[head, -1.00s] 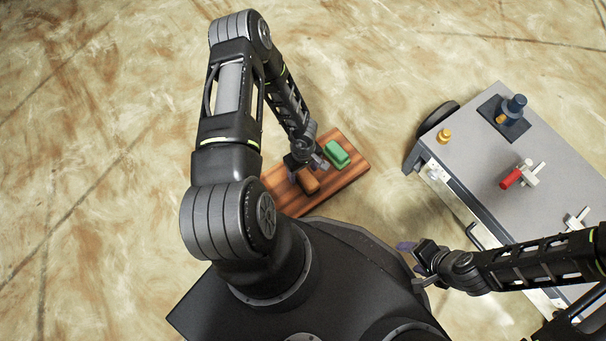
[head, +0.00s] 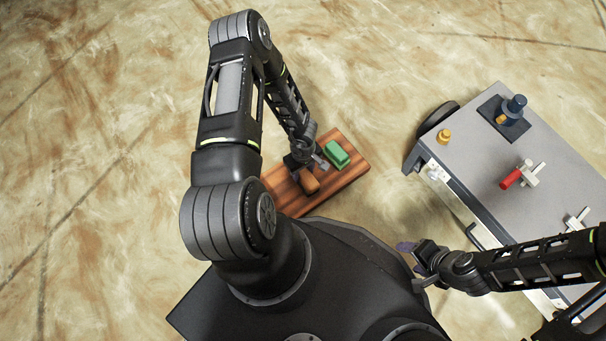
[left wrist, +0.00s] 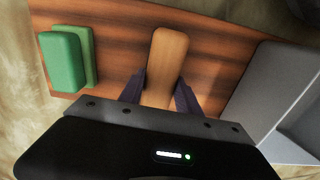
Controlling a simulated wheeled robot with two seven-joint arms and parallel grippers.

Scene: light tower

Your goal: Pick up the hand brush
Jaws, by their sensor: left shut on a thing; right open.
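The hand brush (head: 310,183) shows as an orange-brown wooden piece on the striped wooden board in the head view. In the left wrist view its flat wooden top (left wrist: 167,60) runs between my left gripper's fingers. My left gripper (head: 303,170) is shut on it; the wrist view shows a dark finger (left wrist: 160,92) on each side. The brush's lower part is hidden by the gripper. My right gripper (head: 416,264) is open and empty, beside the grey cart and away from the board.
A green block-shaped object (head: 337,154) lies on the wooden board (head: 352,173), close to my left gripper. The grey cart (head: 470,160) at right carries a yellow piece (head: 444,136), a dark blue fixture (head: 515,106) and a red-handled part (head: 511,179). Bare floor surrounds the board's left.

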